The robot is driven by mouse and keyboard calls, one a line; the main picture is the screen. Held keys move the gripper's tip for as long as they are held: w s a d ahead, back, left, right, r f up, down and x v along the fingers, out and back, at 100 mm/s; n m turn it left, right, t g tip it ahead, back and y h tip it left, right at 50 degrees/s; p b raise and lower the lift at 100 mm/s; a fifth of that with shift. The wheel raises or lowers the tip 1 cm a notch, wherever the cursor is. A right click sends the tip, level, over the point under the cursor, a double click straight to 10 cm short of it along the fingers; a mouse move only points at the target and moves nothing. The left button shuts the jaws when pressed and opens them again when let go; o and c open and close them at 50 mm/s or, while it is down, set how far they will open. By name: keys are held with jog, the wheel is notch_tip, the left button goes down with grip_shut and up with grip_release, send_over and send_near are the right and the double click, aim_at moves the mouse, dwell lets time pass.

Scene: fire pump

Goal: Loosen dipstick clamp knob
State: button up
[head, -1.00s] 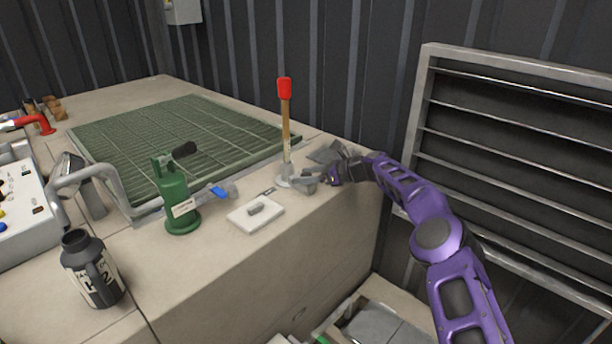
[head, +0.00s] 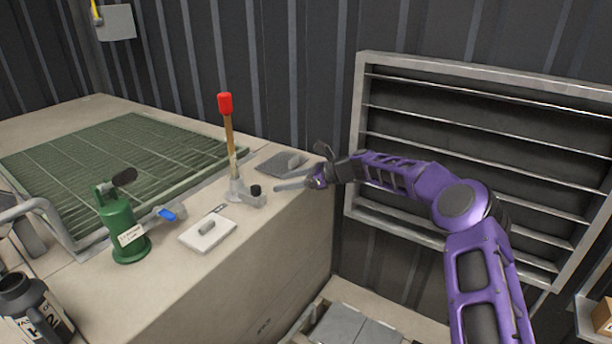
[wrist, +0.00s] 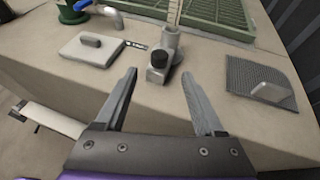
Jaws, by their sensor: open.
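The dipstick (head: 229,135) stands upright with a red top (head: 225,103) in a grey metal base (head: 238,192) on the bench. A small black clamp knob (head: 256,190) sits on the side arm of that base. In the wrist view the knob (wrist: 159,59) lies beyond my fingertips, roughly between their lines. My gripper (head: 298,170) is open and empty, just right of the knob and apart from it. The wrist view shows both fingers of my gripper (wrist: 158,73) spread, with nothing between them except the bench and clamp behind.
A dark textured plate (head: 279,164) lies behind my gripper. A green grating (head: 110,160) covers the bench's back. A louvre (head: 480,150) hangs right.

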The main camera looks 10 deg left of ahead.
jog(key=v, duration=0.6)
